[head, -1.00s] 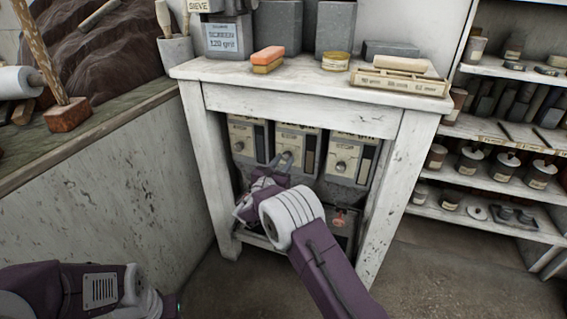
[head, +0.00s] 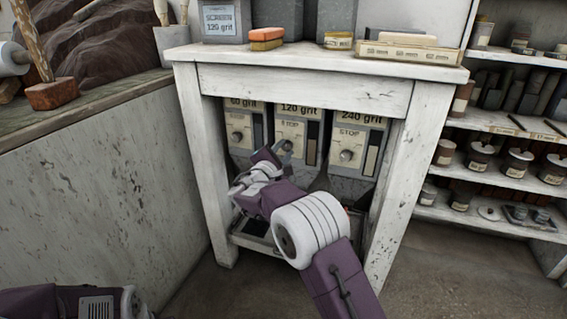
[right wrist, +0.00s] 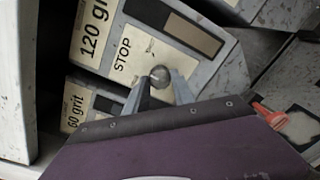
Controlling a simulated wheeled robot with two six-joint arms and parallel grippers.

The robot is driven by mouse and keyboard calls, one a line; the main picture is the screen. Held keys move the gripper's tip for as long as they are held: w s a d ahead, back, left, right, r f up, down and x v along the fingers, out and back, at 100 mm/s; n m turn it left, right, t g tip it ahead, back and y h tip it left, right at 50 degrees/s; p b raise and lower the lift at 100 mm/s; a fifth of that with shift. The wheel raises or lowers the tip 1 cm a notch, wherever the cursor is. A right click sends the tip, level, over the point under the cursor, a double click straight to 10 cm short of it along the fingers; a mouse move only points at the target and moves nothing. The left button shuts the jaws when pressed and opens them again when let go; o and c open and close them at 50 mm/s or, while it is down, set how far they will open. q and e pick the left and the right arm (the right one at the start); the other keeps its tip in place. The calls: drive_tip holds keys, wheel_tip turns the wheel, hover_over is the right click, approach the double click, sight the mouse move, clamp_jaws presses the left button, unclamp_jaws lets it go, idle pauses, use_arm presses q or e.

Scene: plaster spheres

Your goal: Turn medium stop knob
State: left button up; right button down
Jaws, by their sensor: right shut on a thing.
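Three grey hoppers with cream labels sit side by side under the white table. The middle one, labelled 120 grit (head: 297,111), bears the medium stop knob (right wrist: 160,76), a round metal knob on its STOP plate (right wrist: 128,50). My right gripper (head: 283,150) reaches in from below. In the right wrist view its two grey fingers (right wrist: 160,88) are shut on the knob, one on each side. In the head view the fingers partly hide the knob. My left gripper is out of view; only part of the left arm shows at lower left.
The 60 grit hopper knob (head: 237,137) and the 240 grit hopper knob (head: 347,155) flank the middle one. The white table (head: 303,86) frames the hoppers with its top and legs. A red-orange part (right wrist: 268,113) lies right of the gripper in the wrist view.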

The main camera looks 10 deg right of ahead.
drive_tip(key=m+b, duration=0.1)
drive_tip(key=b, duration=0.1)
drive_tip(key=m+b, duration=0.4)
drive_tip(key=b, duration=0.1)
drive_tip(key=shift+f, duration=0.35)
drive_tip(key=shift+r+m+b, duration=0.1)
drive_tip(key=shift+m+b, duration=0.8)
drive_tip(key=shift+b, duration=0.25)
drive_tip(key=shift+r+m+b, duration=0.15)
drive_tip(key=shift+m+b, duration=0.35)
drive_tip(key=shift+b, duration=0.05)
drive_tip(key=c, duration=1.1)
unclamp_jaws()
drive_tip(key=shift+o, duration=0.2)
drive_tip(key=shift+r, duration=0.1)
